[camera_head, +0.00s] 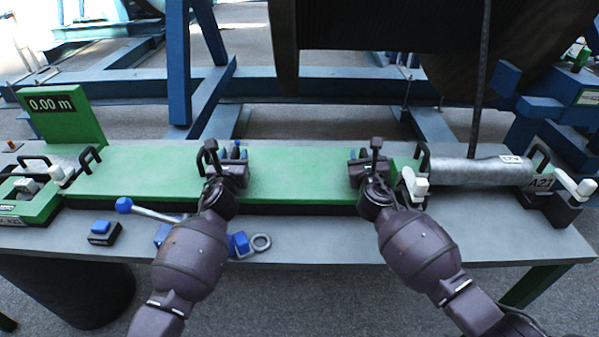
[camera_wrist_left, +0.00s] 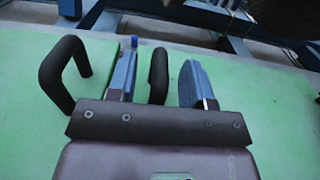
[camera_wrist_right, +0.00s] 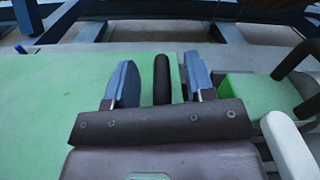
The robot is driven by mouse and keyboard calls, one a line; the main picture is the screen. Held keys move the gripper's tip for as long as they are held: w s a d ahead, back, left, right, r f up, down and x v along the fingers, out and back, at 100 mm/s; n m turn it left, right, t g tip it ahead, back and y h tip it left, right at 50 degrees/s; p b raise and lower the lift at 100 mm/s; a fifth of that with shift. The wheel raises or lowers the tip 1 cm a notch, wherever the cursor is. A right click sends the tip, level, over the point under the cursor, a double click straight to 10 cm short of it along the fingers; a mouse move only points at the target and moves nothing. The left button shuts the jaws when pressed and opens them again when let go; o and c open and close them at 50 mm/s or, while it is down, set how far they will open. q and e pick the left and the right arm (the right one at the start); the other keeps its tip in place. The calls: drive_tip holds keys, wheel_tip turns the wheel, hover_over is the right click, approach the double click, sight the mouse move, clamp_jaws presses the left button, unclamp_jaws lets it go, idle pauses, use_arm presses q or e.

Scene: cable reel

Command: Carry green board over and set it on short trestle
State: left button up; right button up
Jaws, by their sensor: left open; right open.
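The long green board (camera_head: 290,170) lies flat on the grey bench (camera_head: 330,228). My left gripper (camera_head: 234,153) is over the board's middle-left part and is open. In the left wrist view its blue fingers (camera_wrist_left: 158,78) stand apart with a dark bar between them. A black looped handle (camera_wrist_left: 66,72) rises beside them. My right gripper (camera_head: 372,158) is open near the board's right end. In the right wrist view a dark bar also shows between its fingers (camera_wrist_right: 161,80). I cannot identify the short trestle.
A green display (camera_head: 62,112) reading 0.00 m stands at the left. A grey metal cylinder (camera_head: 475,171) and a white-handled clamp (camera_head: 412,186) are at the right.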

use_arm(q)
drive_tip(key=shift+w, duration=0.35)
use_arm(e)
drive_tip(key=shift+w, duration=0.35)
use_arm(q)
clamp_jaws()
use_arm(e)
clamp_jaws()
